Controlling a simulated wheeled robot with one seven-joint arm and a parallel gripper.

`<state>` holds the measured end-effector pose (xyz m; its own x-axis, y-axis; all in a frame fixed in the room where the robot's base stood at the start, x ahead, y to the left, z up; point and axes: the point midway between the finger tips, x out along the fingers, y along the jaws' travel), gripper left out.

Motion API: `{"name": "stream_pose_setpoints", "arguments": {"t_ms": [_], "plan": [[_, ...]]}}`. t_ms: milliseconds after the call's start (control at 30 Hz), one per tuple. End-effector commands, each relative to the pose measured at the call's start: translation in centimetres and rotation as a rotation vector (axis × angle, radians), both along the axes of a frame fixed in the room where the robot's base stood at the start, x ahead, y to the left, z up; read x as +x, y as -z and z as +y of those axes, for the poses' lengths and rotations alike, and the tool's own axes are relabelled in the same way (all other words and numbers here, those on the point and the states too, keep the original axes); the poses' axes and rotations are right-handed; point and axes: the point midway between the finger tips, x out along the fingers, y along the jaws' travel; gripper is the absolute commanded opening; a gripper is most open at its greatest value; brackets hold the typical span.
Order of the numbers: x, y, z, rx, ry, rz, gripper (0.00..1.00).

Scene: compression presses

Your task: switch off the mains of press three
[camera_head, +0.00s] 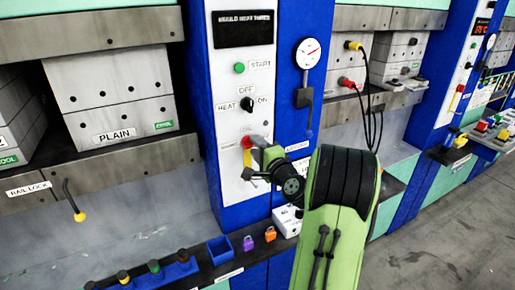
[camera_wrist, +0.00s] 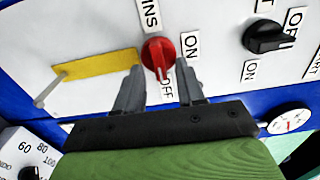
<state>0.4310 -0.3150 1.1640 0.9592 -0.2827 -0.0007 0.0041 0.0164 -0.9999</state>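The mains switch is a red knob (camera_wrist: 158,52) on a white panel, beside labels reading ON and OFF and a partly seen "MAINS". I cannot tell clearly which label the knob points at. My gripper (camera_wrist: 160,66) is open, one finger on each side of the knob, with gaps showing; contact is not clear. In the head view my gripper (camera_head: 260,152) is at the lower panel of the press signed "MOULD HEAT THREE" (camera_head: 243,28), largely hiding the knob. A yellow plate (camera_wrist: 95,65) with a pale pin lies left of the knob in the wrist view.
The black heat knob (camera_head: 247,104) and green start button (camera_head: 239,68) are above on the same panel. A gauge with a lever (camera_head: 304,96) is to the right. A ledge below holds a blue bin (camera_head: 220,249), purple padlock (camera_head: 248,243) and orange padlock (camera_head: 270,234).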

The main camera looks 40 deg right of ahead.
Motion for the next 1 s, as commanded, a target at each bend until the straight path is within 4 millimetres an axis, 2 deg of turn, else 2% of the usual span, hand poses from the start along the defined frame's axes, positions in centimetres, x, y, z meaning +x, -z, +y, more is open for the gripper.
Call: {"name": "stream_pose_setpoints", "arguments": {"t_ms": [233,333,767,900,1000], "plan": [[-0.2,0.0,0.0,-0.001,0.0,0.0,0.38],[-1.4,0.2,0.3,-0.001,0.002,0.001,0.38],[-12.8,0.3,3.6,-0.001,0.009,-0.001,0.38],[-14.5,0.3,4.1,-0.005,0.005,-0.003,0.38],[-15.0,0.2,4.4,-0.002,0.002,-0.001,0.38]]}}
